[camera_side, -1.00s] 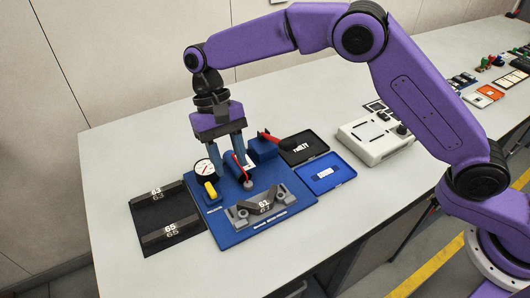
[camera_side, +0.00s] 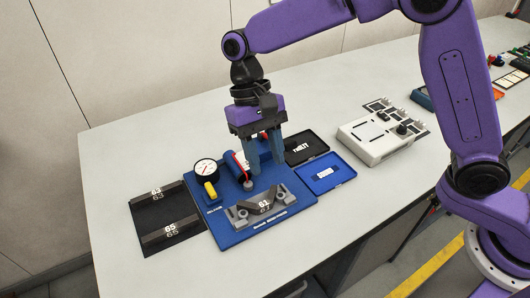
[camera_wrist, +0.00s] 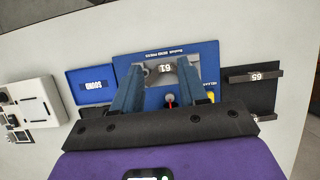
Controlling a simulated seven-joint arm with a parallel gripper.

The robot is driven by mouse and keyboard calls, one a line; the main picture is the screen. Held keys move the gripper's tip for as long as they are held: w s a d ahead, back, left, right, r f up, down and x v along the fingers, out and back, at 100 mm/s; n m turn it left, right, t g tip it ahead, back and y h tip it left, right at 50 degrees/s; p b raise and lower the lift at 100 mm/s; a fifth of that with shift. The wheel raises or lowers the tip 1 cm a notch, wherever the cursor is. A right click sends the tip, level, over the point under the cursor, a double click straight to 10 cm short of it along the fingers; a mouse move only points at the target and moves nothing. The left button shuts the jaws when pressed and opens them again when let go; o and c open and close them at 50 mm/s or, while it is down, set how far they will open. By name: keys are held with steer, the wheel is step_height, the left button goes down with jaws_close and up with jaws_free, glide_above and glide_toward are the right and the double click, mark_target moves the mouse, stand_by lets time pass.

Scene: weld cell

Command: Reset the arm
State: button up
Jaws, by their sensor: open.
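My gripper (camera_side: 265,166) hangs pointing down over the right part of the blue bend-press board (camera_side: 226,239). Its two blue-grey fingers are apart with nothing between them. The wrist view also shows the open gripper (camera_wrist: 166,92) above the board. My fingers partly hide the board's back right.
A black mat (camera_side: 150,212) with grey bars marked 63 and 65 lies left of the board. A black tray (camera_side: 304,146), a blue tray (camera_side: 326,174) and a white control box (camera_side: 376,136) lie to the right. The table's back left is clear.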

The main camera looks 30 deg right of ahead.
stand_by(0.3)
steer(key=s+d+n+t, duration=0.2)
steer(key=s+d+n, duration=0.4)
steer(key=s+d, duration=0.4)
steer(key=s+d+n+t, duration=0.2)
steer(key=s+d+n, duration=0.4)
steer(key=s+d, duration=0.4)
steer(key=d, duration=0.5)
steer(key=shift+s+d+r+t, duration=0.3)
steer(key=shift+d+r, duration=0.1)
steer(key=shift+o, duration=0.3)
stand_by(0.6)
